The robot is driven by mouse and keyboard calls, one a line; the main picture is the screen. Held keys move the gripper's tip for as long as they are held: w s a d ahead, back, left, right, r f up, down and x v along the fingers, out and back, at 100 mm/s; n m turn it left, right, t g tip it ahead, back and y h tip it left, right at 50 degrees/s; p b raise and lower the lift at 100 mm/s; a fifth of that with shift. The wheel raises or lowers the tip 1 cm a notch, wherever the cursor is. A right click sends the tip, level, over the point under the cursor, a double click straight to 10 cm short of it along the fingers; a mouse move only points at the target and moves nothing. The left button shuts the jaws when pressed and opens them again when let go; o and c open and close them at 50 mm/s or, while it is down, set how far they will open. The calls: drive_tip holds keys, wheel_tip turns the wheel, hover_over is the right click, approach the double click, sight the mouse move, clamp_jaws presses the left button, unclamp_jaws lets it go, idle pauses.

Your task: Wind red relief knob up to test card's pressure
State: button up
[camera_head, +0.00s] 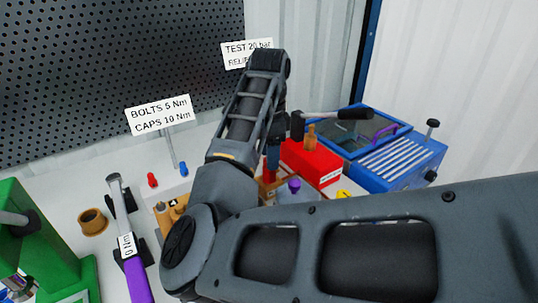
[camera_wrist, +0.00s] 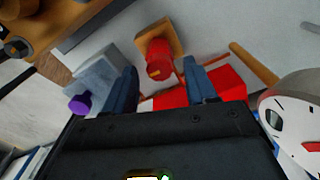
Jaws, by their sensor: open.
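The red relief knob (camera_wrist: 159,62) shows in the wrist view, on a brass-coloured block (camera_wrist: 172,36). My gripper (camera_wrist: 161,72) is open, with one dark blue finger to each side of the knob. I cannot tell whether either finger touches it. In the head view my arm hides most of the gripper and the knob. The test card (camera_head: 240,62) on the perforated panel reads "TEST 20 bar"; my arm partly covers its lower line. A round gauge with a white face (camera_wrist: 292,118) is at the right of the wrist view; its reading is not legible.
A red box (camera_head: 312,162) and a blue case (camera_head: 400,158) stand right of my arm. A purple knob (camera_wrist: 80,103) is left of the fingers. A torque wrench with purple handle (camera_head: 138,282), a brass ring (camera_head: 92,222) and a green press (camera_head: 40,235) are at left.

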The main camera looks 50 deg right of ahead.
drive_tip(key=shift+f, duration=0.6)
clamp_jaws()
